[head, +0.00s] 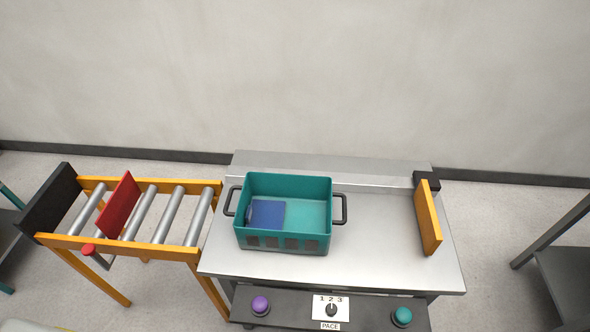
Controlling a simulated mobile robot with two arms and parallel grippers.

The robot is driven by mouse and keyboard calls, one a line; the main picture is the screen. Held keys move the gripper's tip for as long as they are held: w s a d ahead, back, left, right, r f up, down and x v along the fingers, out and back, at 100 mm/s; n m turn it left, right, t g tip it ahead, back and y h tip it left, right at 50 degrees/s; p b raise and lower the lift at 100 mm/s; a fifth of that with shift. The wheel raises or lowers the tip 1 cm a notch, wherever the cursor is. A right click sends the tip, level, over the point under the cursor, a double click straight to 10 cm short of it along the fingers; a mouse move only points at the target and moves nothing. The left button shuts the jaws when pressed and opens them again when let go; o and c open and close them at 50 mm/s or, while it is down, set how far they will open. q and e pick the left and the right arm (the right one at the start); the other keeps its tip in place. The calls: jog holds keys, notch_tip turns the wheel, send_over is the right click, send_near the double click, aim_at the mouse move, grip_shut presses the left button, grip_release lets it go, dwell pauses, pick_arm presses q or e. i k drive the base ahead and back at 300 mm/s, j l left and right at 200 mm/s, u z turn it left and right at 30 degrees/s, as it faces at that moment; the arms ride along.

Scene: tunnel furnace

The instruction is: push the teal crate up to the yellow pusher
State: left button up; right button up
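The teal crate (318,240) stands upright on the metal table (375,262), left of the table's middle. It has a dark handle at its left and right ends. A flat blue piece (266,214) lies inside it at the left. The yellow pusher (428,218) is an upright plate on a dark mount at the table's right end. A clear stretch of table separates it from the crate's right handle. Neither of my grippers is in the head view.
A roller conveyor (160,252) with yellow rails and a red plate (118,206) adjoins the table's left end. A front panel (290,306) holds a purple button (260,304), a pace dial (331,310) and a teal button (402,315). A grey stand (568,270) is at the right.

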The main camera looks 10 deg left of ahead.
aim_at(308, 222)
jog(key=j+z, duration=0.1)
jog(key=j, duration=0.4)
jog(key=k+j, duration=0.1)
jog(key=j, duration=0.35)
jog(key=j+z, duration=0.15)
jog(key=j, duration=0.35)
jog(key=k+j, duration=0.1)
jog(key=j, duration=0.35)
jog(key=j+z, duration=0.15)
jog(key=j, duration=0.3)
jog(key=k+j+z, duration=0.1)
jog(key=j, duration=0.35)
jog(key=k+j, duration=0.15)
jog(key=j, duration=0.3)
jog(key=j+z, duration=0.05)
